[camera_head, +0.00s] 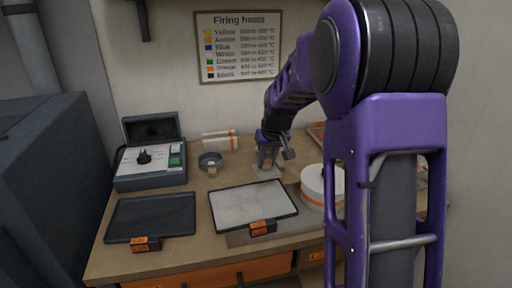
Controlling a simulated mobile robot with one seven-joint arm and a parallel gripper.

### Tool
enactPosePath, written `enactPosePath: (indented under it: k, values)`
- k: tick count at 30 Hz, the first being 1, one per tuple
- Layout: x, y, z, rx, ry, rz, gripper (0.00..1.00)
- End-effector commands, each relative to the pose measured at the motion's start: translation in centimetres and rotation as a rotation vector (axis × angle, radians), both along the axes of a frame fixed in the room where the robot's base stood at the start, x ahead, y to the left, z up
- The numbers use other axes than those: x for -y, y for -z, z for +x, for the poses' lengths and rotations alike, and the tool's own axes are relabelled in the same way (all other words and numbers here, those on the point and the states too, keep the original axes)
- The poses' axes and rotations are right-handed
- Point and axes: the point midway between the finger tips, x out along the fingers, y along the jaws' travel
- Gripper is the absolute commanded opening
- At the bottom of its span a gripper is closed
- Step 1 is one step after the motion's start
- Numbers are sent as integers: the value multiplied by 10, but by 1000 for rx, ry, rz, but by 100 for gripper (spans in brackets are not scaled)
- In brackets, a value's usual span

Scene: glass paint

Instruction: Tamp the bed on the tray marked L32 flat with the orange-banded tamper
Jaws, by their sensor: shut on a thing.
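A tray (220,231) in the middle of the bench holds a pale, slightly mottled bed (252,205). Its orange label (262,228) is too small to read. A dark, empty-looking tray (150,216) lies to its left with another unreadable orange label (145,243). My gripper (267,163) is behind the bed's right back corner, pointing down. It is shut on what looks like the tamper, with a pale flat base (268,174) below the fingers. No orange band shows on it; the fingers hide most of it.
A white drum with an orange band (322,187) stands right of the bed, partly behind my arm. A small grey dish (210,161), a white orange-striped block (220,140) and a dark open-lidded instrument (150,165) stand behind the trays. A firing chart (238,47) hangs on the wall.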

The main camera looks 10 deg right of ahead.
Motion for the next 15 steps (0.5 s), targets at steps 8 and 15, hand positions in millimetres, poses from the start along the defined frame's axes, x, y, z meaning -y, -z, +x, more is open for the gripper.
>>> enactPosePath:
  k: [8,15]
  values:
    - [3,16,-20,1,-5,-4,0]
    - [3,59,-19,-1,-5,-3,0]
